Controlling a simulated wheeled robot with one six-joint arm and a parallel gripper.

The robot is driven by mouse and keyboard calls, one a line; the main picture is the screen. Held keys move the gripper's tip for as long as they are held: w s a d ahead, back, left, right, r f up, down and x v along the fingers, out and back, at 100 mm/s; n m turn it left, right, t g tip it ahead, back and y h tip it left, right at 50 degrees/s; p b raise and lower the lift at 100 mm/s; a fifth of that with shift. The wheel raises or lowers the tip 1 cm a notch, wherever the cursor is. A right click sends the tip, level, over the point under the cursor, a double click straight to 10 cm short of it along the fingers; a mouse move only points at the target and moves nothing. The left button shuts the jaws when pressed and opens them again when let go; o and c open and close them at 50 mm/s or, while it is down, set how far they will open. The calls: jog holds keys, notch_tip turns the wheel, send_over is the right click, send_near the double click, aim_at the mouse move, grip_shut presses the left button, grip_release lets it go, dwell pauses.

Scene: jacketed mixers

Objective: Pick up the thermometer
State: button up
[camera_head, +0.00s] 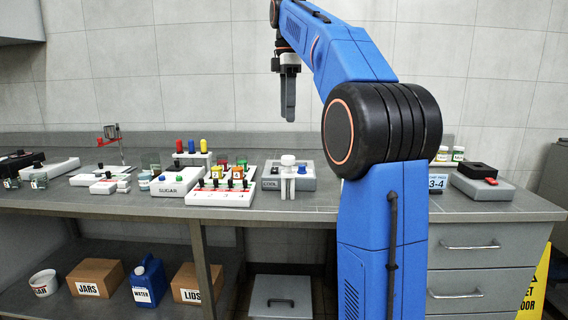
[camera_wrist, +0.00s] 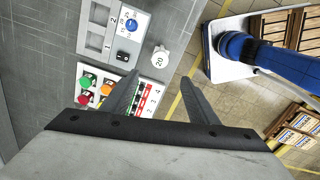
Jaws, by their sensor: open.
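I cannot single out the thermometer for certain in either view. Small upright items with red, blue and yellow tops stand in a white rack (camera_head: 193,159) at the back of the bench; what they are is too small to tell. My gripper (camera_head: 289,107) hangs high above the bench, pointing down, with nothing in it. In the wrist view its two dark fingers (camera_wrist: 159,84) are apart and empty. Below them is a white numbered rack (camera_wrist: 88,68) with green, orange and red tops.
A white piece marked 20 (camera_wrist: 160,58) stands beside a grey-white device (camera_wrist: 118,34). The front bench strip is mostly clear.

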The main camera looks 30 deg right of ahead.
aim_at(288, 156)
notch_tip(288, 156, down, 16)
jog(key=shift+d+r, duration=0.15)
dwell(0.6)
jog(key=shift+c, duration=0.2)
jog(key=c, duration=1.1)
jog(key=shift+r, duration=0.15)
